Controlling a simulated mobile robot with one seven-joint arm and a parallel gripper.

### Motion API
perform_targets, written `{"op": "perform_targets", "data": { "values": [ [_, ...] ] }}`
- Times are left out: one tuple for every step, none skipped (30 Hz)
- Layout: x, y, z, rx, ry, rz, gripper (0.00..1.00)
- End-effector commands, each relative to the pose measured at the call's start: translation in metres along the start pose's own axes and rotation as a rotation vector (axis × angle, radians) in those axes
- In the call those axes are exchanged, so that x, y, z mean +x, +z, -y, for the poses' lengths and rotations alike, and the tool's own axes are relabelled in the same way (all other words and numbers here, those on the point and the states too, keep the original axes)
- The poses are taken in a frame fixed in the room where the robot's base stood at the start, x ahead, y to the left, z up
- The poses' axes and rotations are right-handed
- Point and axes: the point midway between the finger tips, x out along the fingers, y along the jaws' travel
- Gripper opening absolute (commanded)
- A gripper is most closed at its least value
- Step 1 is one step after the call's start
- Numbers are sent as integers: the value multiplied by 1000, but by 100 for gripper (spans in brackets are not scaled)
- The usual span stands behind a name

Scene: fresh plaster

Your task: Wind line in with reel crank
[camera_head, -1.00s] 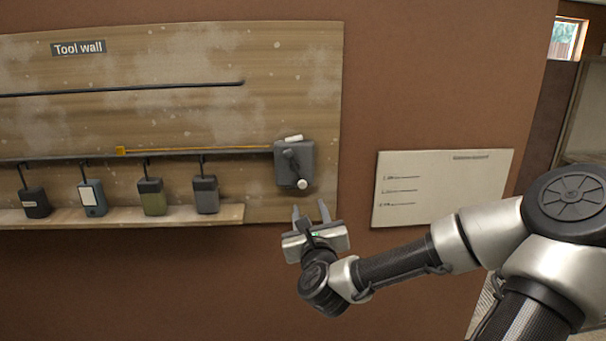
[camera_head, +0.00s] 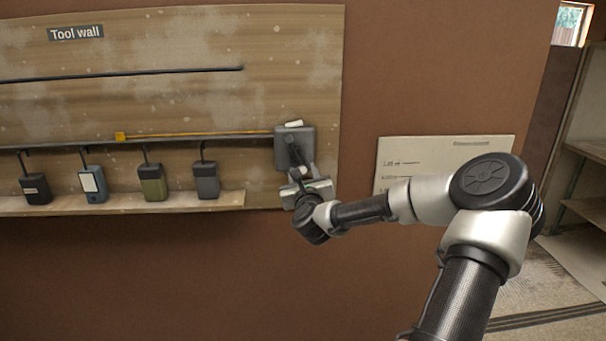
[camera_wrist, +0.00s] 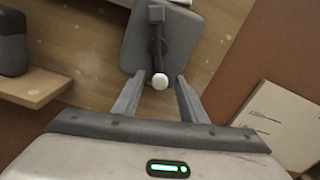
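The grey reel box (camera_head: 294,143) is mounted at the right end of the tool wall board. Its dark crank arm (camera_wrist: 157,42) ends in a round white knob (camera_wrist: 160,81). A yellow line (camera_head: 200,134) runs left from the reel to a small yellow tag (camera_head: 120,136). My gripper (camera_wrist: 154,94) is open, with its fingers on either side of the knob in the wrist view. I see gaps at both sides of the knob and cannot tell how deep it lies between the fingers.
A dark bar (camera_head: 120,75) crosses the board higher up. A paper sheet (camera_head: 440,152) is on the wall at right.

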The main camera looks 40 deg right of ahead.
Motion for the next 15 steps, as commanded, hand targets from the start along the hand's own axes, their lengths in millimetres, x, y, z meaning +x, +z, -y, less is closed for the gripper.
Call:
{"op": "perform_targets", "data": {
  "values": [
    [0,0,0,0,0,0,39],
    [0,0,0,0,0,0,39],
    [0,0,0,0,0,0,39],
    [0,0,0,0,0,0,39],
    [0,0,0,0,0,0,39],
    [0,0,0,0,0,0,39],
    [0,0,0,0,0,0,34],
    [0,0,0,0,0,0,29],
    [0,0,0,0,0,0,22],
    [0,0,0,0,0,0,17],
    [0,0,0,0,1,0,12],
    [0,0,0,0,1,0,5],
    [0,0,0,0,0,0,0],
    [0,0,0,0,0,0,0],
    [0,0,0,0,1,0,0]
  ]
}}
